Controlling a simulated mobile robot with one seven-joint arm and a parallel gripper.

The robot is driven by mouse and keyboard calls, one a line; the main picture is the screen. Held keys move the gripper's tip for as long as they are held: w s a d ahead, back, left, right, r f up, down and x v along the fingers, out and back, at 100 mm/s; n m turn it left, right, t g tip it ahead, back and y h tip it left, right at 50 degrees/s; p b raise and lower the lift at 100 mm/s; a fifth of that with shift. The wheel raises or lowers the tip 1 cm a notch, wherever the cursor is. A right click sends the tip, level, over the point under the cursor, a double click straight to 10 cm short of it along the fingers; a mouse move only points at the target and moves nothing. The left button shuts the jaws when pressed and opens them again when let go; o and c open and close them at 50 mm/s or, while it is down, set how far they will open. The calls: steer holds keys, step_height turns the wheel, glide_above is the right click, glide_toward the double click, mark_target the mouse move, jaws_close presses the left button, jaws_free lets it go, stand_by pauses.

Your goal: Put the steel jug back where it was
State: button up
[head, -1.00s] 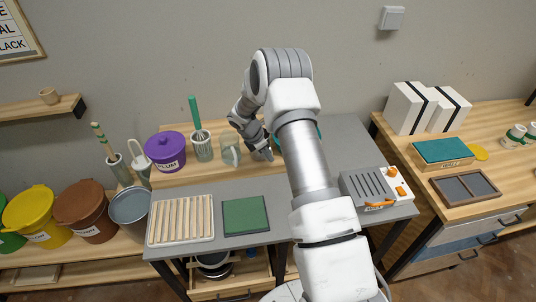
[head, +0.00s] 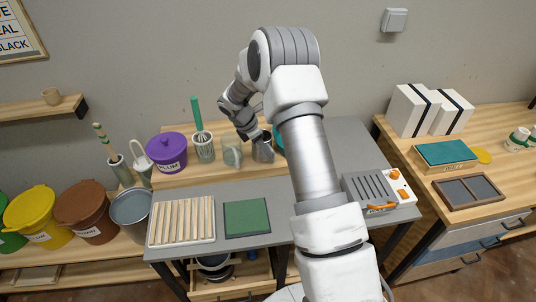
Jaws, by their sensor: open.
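A small grey metal vessel, which looks like the steel jug (head: 263,152), stands upright on the raised wooden shelf at the back of the grey table. It is just right of a pale, clear-looking jug (head: 232,154). My gripper (head: 254,138) is open at the upper left of the steel jug's rim, pointing down. In this view I cannot tell whether a finger touches the jug. My arm hides the area right of the jug, where only an edge of a teal object (head: 278,141) shows.
On the shelf (head: 190,177) left of the jugs stand a whisk holder (head: 204,148) and a purple lidded tub (head: 168,152). A slatted rack (head: 182,221), a green mat (head: 246,217) and a grey device with orange knobs (head: 375,190) are on the table. Grey tabletop is bare between them.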

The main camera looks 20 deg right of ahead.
steer(key=s+a+r+m+t, duration=0.1)
steer(key=s+a+r+m, duration=0.15)
steer(key=s+r, duration=0.4)
steer(key=s+a+r+m+y, duration=0.1)
steer(key=s+r+m, duration=0.3)
steer(key=r, duration=0.6)
steer(key=s+a+r+m+t, duration=0.1)
steer(key=s+a+r+m, duration=0.15)
steer(key=s+r, duration=0.45)
steer(key=s+a+r+m+t+y, duration=0.1)
steer(key=s+a+r+m, duration=0.1)
steer(key=s+m, duration=0.3)
steer(key=s+a+r+m+t+y, duration=0.1)
steer(key=s+m, duration=0.4)
steer(key=s, duration=0.7)
step_height(320, 180, up, 2)
steer(key=shift+s+a+r+t+y, duration=0.1)
steer(key=shift+s+a+t+y, duration=0.15)
steer(key=shift+a+y, duration=0.4)
steer(key=shift+d, duration=0.2)
